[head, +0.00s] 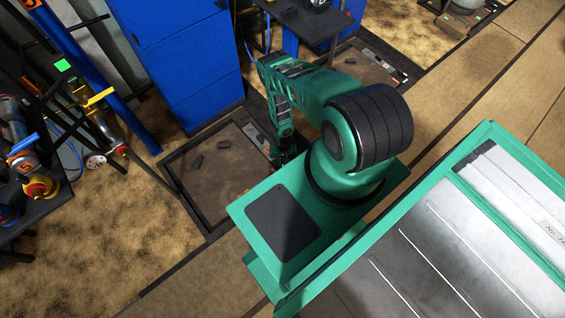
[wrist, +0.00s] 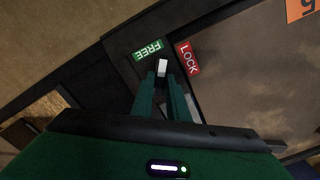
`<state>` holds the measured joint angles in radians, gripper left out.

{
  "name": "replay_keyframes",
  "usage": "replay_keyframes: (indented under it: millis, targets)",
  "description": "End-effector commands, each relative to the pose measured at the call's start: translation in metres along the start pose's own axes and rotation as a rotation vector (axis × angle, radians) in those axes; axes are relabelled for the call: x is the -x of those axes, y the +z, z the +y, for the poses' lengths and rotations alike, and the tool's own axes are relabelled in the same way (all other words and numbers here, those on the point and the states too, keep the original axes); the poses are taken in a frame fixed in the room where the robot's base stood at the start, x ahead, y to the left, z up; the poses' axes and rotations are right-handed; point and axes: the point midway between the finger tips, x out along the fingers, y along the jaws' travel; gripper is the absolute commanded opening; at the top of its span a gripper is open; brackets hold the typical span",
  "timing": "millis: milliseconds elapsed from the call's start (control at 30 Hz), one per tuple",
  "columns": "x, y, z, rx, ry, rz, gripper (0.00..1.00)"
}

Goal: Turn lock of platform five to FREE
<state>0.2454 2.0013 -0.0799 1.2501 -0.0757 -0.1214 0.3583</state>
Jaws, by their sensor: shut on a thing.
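The green FREE label (wrist: 148,49) and the red LOCK label (wrist: 187,58) sit side by side on a dark frame in the wrist view. A white lock lever tip (wrist: 162,67) shows between them, just below the right end of the FREE label. My gripper (wrist: 165,80) is shut on the lever; its green fingers hide the rest of it. An orange plate with a 5 (wrist: 303,8) lies at the upper right on the platform (wrist: 265,60). In the head view my gripper (head: 284,157) is low at the right side of the dark-framed platform (head: 178,188), partly hidden by my arm.
A blue cabinet (head: 185,60) stands behind the platform. A dark rack with valves and pipes (head: 30,190) stands at the left. A dark table (head: 308,25) is behind my arm. Open floor (head: 110,260) lies at the lower left.

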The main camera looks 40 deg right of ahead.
Motion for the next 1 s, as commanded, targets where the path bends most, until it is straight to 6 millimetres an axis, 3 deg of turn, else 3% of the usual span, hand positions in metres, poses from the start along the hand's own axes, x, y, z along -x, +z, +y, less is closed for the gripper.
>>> replay_keyframes:
  millis: [500,1000]
  targets:
    - [0.0004,-0.0037,-0.0025,0.446,-0.003,0.008,0.00]
    - [0.0007,-0.0048,-0.0030,0.623,-0.003,0.010,0.00]
